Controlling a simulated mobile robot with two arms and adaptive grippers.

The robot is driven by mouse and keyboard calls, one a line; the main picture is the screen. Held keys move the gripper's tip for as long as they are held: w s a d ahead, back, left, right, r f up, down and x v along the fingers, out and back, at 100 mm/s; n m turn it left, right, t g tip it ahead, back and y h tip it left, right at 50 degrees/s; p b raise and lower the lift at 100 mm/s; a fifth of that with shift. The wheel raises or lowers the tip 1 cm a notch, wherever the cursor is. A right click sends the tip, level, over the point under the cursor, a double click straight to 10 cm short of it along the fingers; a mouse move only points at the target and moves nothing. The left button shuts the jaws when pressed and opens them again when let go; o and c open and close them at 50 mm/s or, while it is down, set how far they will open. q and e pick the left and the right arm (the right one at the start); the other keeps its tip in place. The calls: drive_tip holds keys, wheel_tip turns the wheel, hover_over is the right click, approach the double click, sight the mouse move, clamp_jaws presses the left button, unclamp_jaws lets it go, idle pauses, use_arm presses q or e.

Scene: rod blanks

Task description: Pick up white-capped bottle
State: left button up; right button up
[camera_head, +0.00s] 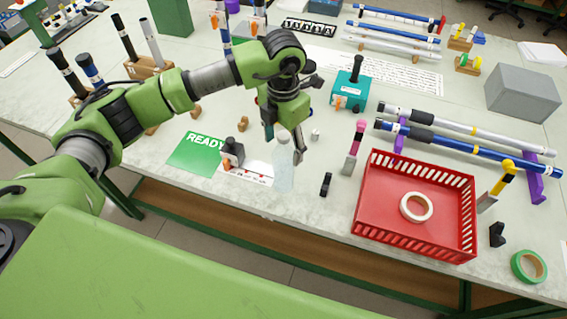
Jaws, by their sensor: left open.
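The white-capped bottle (283,165) stands upright near the front edge of the table, left of the red crate. It is pale and clear, with its white cap at the top. My left gripper (284,142) is open and comes down from above at the bottle. Its fingers show on both sides of the cap, at the bottle's upper part. I cannot tell whether they touch it. My right gripper is not in view.
A red crate (367,203) holding a white tape roll (416,207) stands to the right. A small dark block (326,184) and a pink-handled tool (354,147) lie between. A dark clamp-like part (232,152) and a green READY sheet (196,154) are at left.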

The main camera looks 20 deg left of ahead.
use_arm(q)
drive_tip(key=shift+w+f, duration=0.1)
drive_tip(key=shift+f, duration=0.35)
drive_tip(key=shift+w+f, duration=0.1)
drive_tip(key=shift+f, duration=0.1)
drive_tip(key=f+p, duration=0.3)
drive_tip(key=f, duration=0.1)
drive_tip(key=shift+s+f, duration=0.1)
drive_tip(key=shift+s, duration=0.15)
drive_tip(key=shift+f, duration=0.3)
drive_tip(key=shift+w+f, duration=0.1)
drive_tip(key=shift+f, duration=0.05)
drive_tip(key=shift+c, duration=0.8)
drive_tip(key=c, duration=1.3)
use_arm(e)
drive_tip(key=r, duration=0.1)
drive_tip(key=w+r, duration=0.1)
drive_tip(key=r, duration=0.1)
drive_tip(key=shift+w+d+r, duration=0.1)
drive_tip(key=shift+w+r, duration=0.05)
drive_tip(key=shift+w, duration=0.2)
